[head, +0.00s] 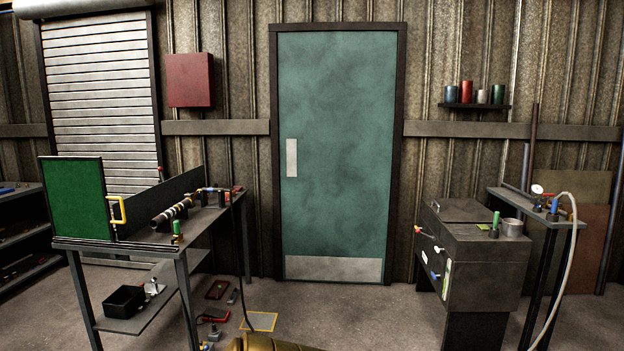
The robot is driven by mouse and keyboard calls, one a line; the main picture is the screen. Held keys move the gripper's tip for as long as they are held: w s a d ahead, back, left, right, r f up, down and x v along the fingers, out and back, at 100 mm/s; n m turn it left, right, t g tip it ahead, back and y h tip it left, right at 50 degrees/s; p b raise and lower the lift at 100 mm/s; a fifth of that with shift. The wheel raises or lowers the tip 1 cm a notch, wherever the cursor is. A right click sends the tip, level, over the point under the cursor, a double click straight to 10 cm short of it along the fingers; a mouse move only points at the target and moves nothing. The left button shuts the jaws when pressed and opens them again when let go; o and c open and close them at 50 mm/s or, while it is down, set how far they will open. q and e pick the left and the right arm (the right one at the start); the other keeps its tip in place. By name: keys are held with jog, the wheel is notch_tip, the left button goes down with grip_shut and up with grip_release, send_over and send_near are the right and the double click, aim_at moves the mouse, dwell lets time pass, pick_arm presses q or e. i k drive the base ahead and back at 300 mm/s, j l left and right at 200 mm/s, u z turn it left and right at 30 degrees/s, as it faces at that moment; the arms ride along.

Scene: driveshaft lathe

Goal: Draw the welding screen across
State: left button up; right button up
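The welding screen (73,199) is a green upright panel in a dark frame. It stands at the left end of the dark workbench (135,250) in the head view. A yellow handle (117,211) is at its right edge. The rest of the bench top to the right of the panel is uncovered. Neither of my grippers is in view, and nothing is seen touching the screen or its handle.
A shaft (174,210) and a green-topped item (177,230) are on the bench, with a dark back panel (160,205) behind. A black bin (124,301) is on the lower shelf. A dark cabinet (485,265) stands right. Floor before the green door (337,150) is mostly clear.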

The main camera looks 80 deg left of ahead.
aim_at(77, 198)
jog(key=u, duration=3.9)
jog(key=i+l, duration=0.6)
jog(key=i, duration=0.2)
